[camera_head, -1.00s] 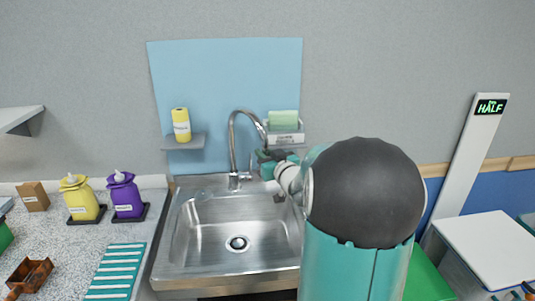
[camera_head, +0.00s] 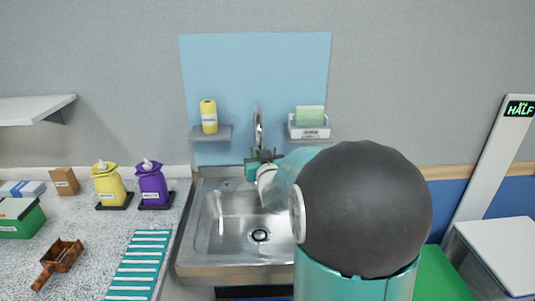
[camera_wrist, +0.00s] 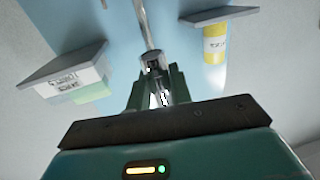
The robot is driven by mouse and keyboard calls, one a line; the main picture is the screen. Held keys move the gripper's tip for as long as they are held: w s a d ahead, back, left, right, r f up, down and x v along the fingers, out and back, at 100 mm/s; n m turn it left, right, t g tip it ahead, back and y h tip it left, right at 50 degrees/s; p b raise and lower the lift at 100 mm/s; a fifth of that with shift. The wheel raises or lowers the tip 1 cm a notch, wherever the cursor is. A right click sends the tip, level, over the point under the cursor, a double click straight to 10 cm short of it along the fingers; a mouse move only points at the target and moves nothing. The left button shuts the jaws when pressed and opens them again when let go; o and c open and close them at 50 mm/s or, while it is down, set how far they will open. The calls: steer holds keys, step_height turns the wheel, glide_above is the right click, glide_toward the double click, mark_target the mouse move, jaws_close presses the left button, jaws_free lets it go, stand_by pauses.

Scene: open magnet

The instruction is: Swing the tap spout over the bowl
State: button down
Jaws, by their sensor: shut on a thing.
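The chrome tap (camera_head: 258,128) stands at the back of the steel sink, against the blue panel. Its spout now appears nearly end-on, pointing towards me over the back part of the sink bowl (camera_head: 232,240). My gripper (camera_head: 264,157) is in front of the tap, and my arm hides the tap's base and the bowl's right side. In the wrist view the two green fingers of my gripper (camera_wrist: 156,80) are shut on the end of the spout (camera_wrist: 150,35).
A shelf with a yellow bottle (camera_head: 209,117) and a shelf with a green sponge (camera_head: 310,115) flank the tap closely. Yellow (camera_head: 108,184) and purple (camera_head: 152,184) dispensers stand on the counter left of the sink. A striped teal mat (camera_head: 140,265) lies in front of them.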

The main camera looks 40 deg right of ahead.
steer(key=shift+w+a, duration=0.2)
steer(key=shift+a, duration=0.1)
steer(key=c, duration=1.3)
jaws_free()
steer(key=shift+s, duration=0.15)
